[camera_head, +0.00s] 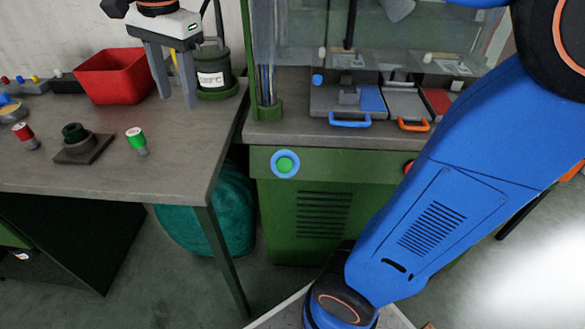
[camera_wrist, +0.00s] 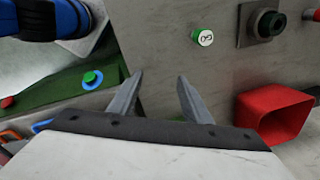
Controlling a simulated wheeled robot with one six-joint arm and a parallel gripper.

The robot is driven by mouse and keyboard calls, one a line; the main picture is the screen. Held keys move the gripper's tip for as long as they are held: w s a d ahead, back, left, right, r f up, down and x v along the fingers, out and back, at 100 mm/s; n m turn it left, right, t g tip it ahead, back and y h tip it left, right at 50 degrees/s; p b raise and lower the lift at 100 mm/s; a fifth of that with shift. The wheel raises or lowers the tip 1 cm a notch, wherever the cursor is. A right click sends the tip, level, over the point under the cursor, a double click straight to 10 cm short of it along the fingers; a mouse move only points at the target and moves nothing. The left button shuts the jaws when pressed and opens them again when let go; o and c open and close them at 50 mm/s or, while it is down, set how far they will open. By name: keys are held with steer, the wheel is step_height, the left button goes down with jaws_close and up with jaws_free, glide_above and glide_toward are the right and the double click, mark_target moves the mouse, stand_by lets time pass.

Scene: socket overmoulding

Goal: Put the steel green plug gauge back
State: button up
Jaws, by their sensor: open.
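My gripper (camera_head: 177,105) is open and empty above the table, right of the red bin and behind the gauge. Its two fingers (camera_wrist: 160,78) are spread apart in the wrist view, with the gauge beyond them and to the right. The gauge is apart from the fingers.
A dark square block with a round dark-green top (camera_head: 74,138) sits left of the gauge, and a red-handled gauge (camera_head: 24,134) farther left. A red bin (camera_head: 110,78) and a dark-green labelled container (camera_head: 214,72) stand behind. The table front is clear; a green machine (camera_head: 320,190) stands right.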

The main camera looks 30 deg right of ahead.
steer(key=s+d+f+n+t, duration=0.1)
steer(key=s+d+f+n, duration=0.3)
steer(key=s+d+f, duration=0.1)
steer(key=s+d+f+n+t, duration=0.1)
steer(key=s+d+f+n, duration=0.3)
steer(key=s+d+f, duration=0.2)
steer(key=s+d+f+n+t, duration=0.1)
steer(key=s+d+f+n, duration=0.3)
steer(key=f, duration=0.3)
steer(key=shift+s+d+f+t+h, duration=0.25)
steer(key=shift+s+d+t+h, duration=0.05)
steer(key=shift+s+d, duration=0.5)
